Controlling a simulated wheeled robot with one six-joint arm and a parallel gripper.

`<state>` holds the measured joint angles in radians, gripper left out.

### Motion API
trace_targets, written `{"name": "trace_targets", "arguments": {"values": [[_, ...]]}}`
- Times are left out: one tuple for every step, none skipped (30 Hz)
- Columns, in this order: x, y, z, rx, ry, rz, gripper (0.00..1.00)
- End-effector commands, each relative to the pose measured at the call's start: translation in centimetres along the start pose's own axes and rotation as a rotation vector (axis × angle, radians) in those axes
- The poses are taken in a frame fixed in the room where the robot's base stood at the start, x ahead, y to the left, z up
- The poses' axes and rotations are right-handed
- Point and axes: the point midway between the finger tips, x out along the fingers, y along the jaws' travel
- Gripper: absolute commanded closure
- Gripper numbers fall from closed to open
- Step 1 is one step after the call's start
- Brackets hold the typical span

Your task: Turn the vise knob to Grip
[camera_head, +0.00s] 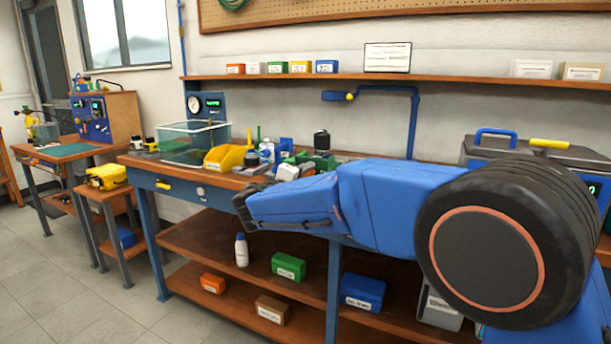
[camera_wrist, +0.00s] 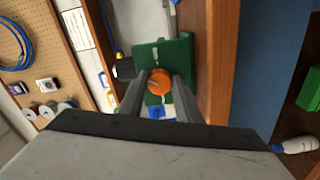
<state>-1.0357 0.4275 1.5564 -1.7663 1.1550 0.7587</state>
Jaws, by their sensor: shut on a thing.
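The vise knob (camera_wrist: 159,82) is a round orange knob with a small pale mark on its face, seen in the wrist view. It sits in front of a green body, the vise (camera_wrist: 177,52). My gripper (camera_wrist: 160,79) has one dark finger on each side of the knob and is shut on it. No Grip marking is readable, so the knob's setting cannot be told. In the head view my gripper (camera_head: 246,205) is at the bench's front edge; the knob cannot be made out there. A green item (camera_head: 322,160) on the bench may be the vise.
The wooden bench (camera_head: 215,177) holds a clear tank (camera_head: 193,142), a yellow bin (camera_head: 226,157) and small bottles near my arm. A blue pipe arm (camera_head: 413,120) stands behind. Boxes and a white bottle (camera_head: 241,250) are on the lower shelf. The floor at left is clear.

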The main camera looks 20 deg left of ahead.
Motion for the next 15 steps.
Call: {"name": "trace_targets", "arguments": {"values": [[-0.06,-0.27,0.10,0.040,-0.002,-0.003,0.92],[-0.06,-0.29,0.10,0.068,-0.002,-0.003,0.92],[-0.06,-0.30,0.10,0.106,-0.002,-0.003,0.92],[-0.06,-0.31,0.10,0.135,-0.002,-0.003,0.92],[-0.06,-0.32,0.10,0.163,-0.002,-0.003,0.92],[-0.06,-0.33,0.09,0.201,-0.002,-0.003,0.92],[-0.06,-0.34,0.10,0.230,-0.003,-0.003,0.92],[-0.06,-0.35,0.09,0.258,-0.003,-0.003,0.92],[-0.06,-0.37,0.09,0.296,-0.003,-0.003,0.92],[-0.06,-0.38,0.09,0.324,-0.003,-0.003,0.92],[-0.06,-0.39,0.08,0.353,-0.003,-0.003,0.92],[-0.06,-0.40,0.08,0.391,-0.003,-0.003,0.92],[-0.06,-0.41,0.08,0.419,-0.003,-0.003,0.92],[-0.06,-0.42,0.08,0.448,-0.003,-0.003,0.92],[-0.06,-0.43,0.07,0.486,-0.003,-0.003,0.92]]}}
